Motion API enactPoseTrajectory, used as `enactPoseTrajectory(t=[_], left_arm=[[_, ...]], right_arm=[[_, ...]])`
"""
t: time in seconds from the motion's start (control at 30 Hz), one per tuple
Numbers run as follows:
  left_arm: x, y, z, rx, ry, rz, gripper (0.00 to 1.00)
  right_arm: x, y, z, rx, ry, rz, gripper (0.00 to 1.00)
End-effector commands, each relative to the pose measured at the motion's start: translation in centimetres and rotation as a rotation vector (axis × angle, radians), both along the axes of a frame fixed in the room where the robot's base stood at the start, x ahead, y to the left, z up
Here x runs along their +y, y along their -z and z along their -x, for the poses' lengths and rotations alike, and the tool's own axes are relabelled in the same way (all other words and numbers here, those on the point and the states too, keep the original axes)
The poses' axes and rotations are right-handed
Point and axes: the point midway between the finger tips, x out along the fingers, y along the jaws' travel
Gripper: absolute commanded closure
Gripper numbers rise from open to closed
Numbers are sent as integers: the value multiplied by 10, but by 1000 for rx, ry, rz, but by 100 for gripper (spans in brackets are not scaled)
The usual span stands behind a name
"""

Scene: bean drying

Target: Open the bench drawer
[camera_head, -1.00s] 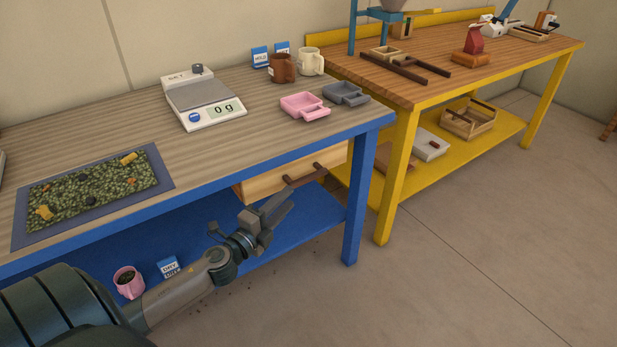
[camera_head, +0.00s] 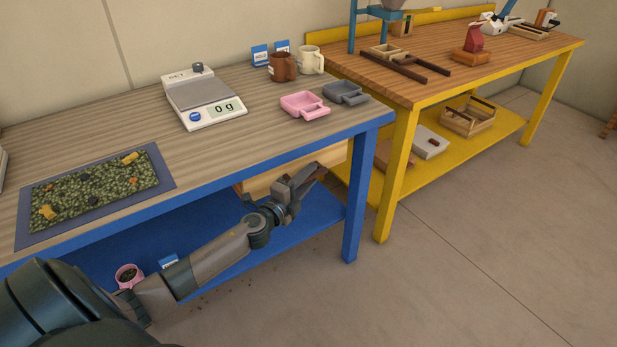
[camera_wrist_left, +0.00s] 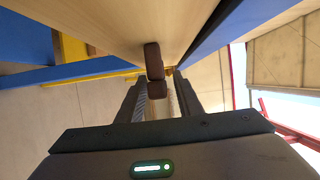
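The bench drawer has a pale wood front (camera_head: 262,184) under the blue bench's top, and it looks closed or nearly so. My left gripper (camera_head: 305,180) is at this front and covers most of the dark brown handle in the head view. In the left wrist view the drawer front (camera_wrist_left: 110,18) fills the top, and the brown handle (camera_wrist_left: 153,62) stands out from it. The left fingers (camera_wrist_left: 160,98) are open, one on each side of the handle's line, with gaps beside it. My right gripper is not in view.
The blue bench (camera_head: 353,205) has a leg just right of my left gripper. On its top are a scale (camera_head: 205,97), a pink tray (camera_head: 303,105), a grey tray (camera_head: 345,92) and mugs. A pink cup (camera_head: 128,276) stands on the lower shelf. Floor in front is clear.

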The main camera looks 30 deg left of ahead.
Motion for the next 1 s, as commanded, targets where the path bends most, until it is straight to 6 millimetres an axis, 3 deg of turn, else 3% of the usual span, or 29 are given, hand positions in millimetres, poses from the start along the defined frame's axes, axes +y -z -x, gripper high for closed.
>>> enactPoseTrajectory(t=[0.27,0.43,0.77,1.0], left_arm=[[0,0,-1,0,0,0,67],[0,0,-1,0,0,0,100],[-4,0,1,1,1,1,100],[-28,-1,11,1,2,3,100]], right_arm=[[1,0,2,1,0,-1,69],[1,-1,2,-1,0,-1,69],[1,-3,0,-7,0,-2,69],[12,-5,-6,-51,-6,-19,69]])
